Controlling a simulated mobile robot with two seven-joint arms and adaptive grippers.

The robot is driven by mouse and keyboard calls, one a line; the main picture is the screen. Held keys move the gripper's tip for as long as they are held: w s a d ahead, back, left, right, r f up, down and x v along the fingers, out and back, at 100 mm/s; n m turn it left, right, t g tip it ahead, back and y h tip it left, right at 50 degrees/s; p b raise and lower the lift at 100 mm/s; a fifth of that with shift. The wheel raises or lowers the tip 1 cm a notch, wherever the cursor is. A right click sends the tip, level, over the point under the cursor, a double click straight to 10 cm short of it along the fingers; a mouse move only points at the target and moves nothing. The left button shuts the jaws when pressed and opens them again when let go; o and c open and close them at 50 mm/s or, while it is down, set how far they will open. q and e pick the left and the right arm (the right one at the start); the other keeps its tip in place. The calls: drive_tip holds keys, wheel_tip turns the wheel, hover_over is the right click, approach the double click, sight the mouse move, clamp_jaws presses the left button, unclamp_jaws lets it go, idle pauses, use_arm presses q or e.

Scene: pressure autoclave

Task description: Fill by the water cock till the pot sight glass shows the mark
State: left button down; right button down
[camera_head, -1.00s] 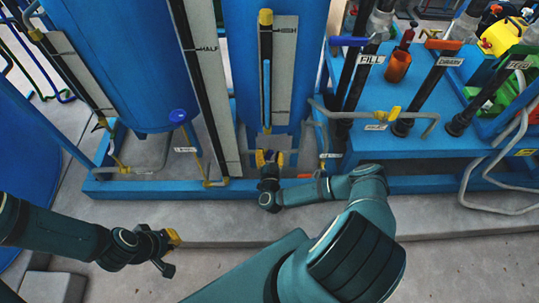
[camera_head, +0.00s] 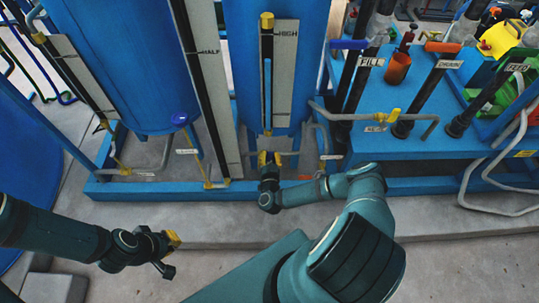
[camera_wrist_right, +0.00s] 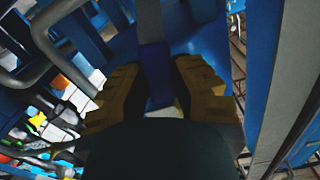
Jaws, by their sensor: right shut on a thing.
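The pot sight glass (camera_head: 267,100) stands on the middle blue tank (camera_head: 312,60), beside a pale scale plate marked HIGH. A blue column in it ends below the HIGH line. My right gripper (camera_head: 269,158) is at the pipework under this glass. In the right wrist view its yellow-brown pads (camera_wrist_right: 152,95) are shut on a blue handle (camera_wrist_right: 155,65), which seems to be the water cock; the gripper mostly hides it in the head view. My left gripper (camera_head: 170,254) is open and empty over the floor at the lower left.
A second tank (camera_head: 125,70) with its own gauge and a tall HALF scale (camera_head: 212,80) stand left. A blue bench (camera_head: 440,145) with FILL and other labelled pipes stands right. A low blue frame rail edges the floor, which is clear in front.

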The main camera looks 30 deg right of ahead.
drive_tip(key=shift+w+a+r+n+p, duration=0.2)
drive_tip(key=shift+r+n+p, duration=0.1)
drive_tip(key=shift+n, duration=0.1)
drive_tip(key=shift+w+a+f, duration=0.1)
drive_tip(key=shift+f, duration=0.1)
drive_tip(key=c, duration=0.8)
unclamp_jaws()
drive_tip(key=v, duration=1.2)
drive_tip(key=shift+f, duration=0.1)
